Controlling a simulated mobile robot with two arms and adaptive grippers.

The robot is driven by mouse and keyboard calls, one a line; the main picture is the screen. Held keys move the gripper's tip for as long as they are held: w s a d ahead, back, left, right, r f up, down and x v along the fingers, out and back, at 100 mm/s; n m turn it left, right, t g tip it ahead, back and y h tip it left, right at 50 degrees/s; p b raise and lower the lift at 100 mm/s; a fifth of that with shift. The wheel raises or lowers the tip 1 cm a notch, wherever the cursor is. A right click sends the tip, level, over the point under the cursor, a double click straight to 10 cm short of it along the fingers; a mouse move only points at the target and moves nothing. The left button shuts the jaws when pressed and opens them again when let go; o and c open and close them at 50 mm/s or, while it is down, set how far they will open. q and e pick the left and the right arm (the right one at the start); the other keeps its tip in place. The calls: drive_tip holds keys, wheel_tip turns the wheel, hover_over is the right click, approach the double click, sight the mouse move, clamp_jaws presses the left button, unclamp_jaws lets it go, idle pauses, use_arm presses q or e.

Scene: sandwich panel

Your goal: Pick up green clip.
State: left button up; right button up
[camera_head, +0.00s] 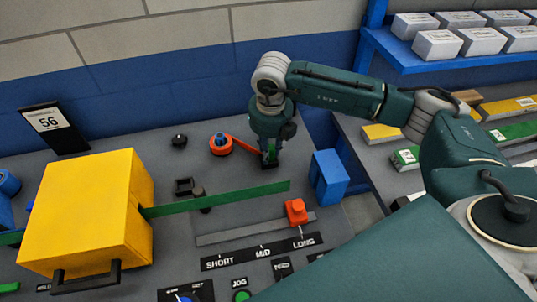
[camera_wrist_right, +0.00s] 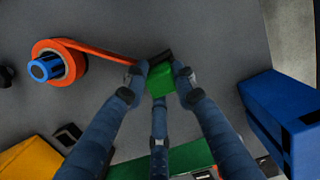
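The green clip (camera_wrist_right: 160,82) is a small green block with a black part at its far edge. An orange strap runs to it from the left. My right gripper (camera_wrist_right: 160,74) points down over it, with fingertips against both sides of the clip and a third finger below. In the head view the clip (camera_head: 270,158) shows only partly under my right gripper (camera_head: 268,148), low over the grey panel. My left gripper is not in view.
The orange strap comes from an orange roll on a blue hub (camera_head: 220,142). A blue box (camera_head: 328,177) stands to the right. A long green strip (camera_head: 220,199) leads from a yellow box (camera_head: 90,210). An orange slider (camera_head: 296,211) sits nearer. Blue shelves with white boxes (camera_head: 437,45) are at right.

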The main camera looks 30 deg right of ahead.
drive_tip(key=shift+c, duration=0.3)
drive_tip(key=shift+w+r, duration=0.1)
drive_tip(key=shift+r, duration=0.45)
wheel_tip(320, 180, up, 19)
drive_tip(key=b, duration=0.2)
drive_tip(key=shift+b, duration=0.3)
